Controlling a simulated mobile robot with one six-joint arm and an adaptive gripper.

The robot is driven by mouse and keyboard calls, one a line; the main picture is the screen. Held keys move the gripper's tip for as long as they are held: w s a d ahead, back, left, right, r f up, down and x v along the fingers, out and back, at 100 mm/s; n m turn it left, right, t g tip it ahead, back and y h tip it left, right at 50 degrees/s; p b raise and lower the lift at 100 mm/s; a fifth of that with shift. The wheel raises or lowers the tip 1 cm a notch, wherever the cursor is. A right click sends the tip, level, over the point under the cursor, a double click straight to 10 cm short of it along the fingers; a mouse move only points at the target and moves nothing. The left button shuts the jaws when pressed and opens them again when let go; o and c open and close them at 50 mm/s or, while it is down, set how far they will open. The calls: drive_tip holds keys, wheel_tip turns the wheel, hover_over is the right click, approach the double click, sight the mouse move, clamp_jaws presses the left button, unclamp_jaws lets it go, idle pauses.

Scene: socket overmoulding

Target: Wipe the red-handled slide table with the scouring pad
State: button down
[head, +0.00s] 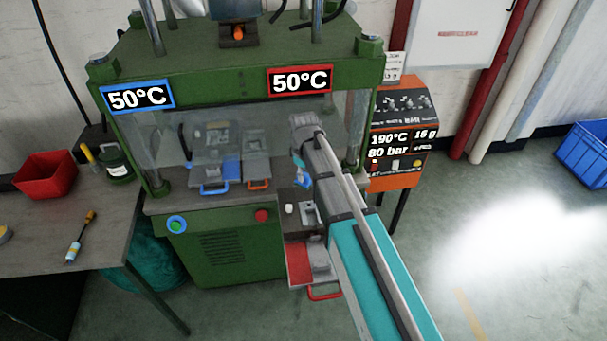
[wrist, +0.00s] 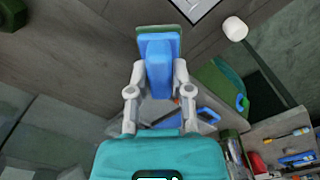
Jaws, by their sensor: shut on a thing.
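The scouring pad, blue with a thin green layer at its far end, is clamped between the two fingers of my gripper (wrist: 157,78) in the wrist view; its blue body (wrist: 159,52) points away from the palm. In the head view a small part of the pad (head: 299,170) shows beside my arm, over the press bed. The red-handled slide table (head: 298,262) juts out at the press's front right, with its red handle (head: 325,293) at the near edge. My arm hides part of its right side. I cannot make out this slide table in the wrist view.
The green press (head: 225,245) has clear guards and slides with blue (head: 214,188) and orange (head: 259,184) handles. A white cylinder (head: 289,208) stands near the slide table.

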drive_tip(key=shift+r+p, duration=0.65)
drive_tip(key=shift+r, duration=0.3)
drive_tip(key=shift+r, duration=0.1)
drive_tip(key=shift+r+p, duration=1.4)
drive_tip(key=shift+p, duration=0.1)
